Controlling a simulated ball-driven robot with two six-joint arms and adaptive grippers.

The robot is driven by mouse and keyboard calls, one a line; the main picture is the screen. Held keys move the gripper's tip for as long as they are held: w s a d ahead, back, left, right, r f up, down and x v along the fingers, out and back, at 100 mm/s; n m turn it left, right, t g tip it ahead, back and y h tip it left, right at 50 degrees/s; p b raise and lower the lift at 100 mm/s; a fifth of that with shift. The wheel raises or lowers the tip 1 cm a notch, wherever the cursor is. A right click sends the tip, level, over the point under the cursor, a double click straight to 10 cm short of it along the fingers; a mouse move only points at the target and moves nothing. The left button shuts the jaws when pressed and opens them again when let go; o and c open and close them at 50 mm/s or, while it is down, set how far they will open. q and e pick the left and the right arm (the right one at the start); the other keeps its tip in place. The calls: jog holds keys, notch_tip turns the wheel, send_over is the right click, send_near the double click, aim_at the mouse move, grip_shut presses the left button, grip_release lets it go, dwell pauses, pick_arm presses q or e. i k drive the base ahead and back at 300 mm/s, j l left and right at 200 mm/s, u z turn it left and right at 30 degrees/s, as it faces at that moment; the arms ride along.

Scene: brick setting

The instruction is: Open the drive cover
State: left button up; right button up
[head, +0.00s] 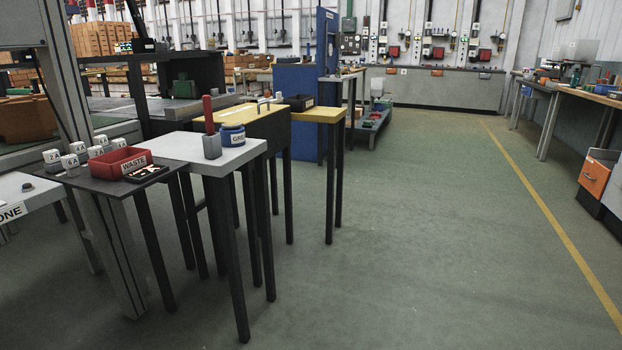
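A yellow-topped dark housing (246,115) stands behind the light grey table, left of the middle. A small grey handle (264,103) sits on its top. It looks like the drive cover and appears to lie flat and closed, but no label confirms this. Neither of my grippers is in view.
The light grey table (190,148) holds a jar of grease (232,136) and a red-handled tool (209,125). A dark table on the left carries a red waste bin (119,163) and several white labelled blocks. Green floor (420,230) is open in the middle and right. A workbench (570,95) lines the right wall.

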aim_at(246, 114)
jog(key=i+u, duration=0.1)
jog(key=i, duration=0.6)
jog(key=i+l+u, duration=0.15)
jog(key=i, duration=0.6)
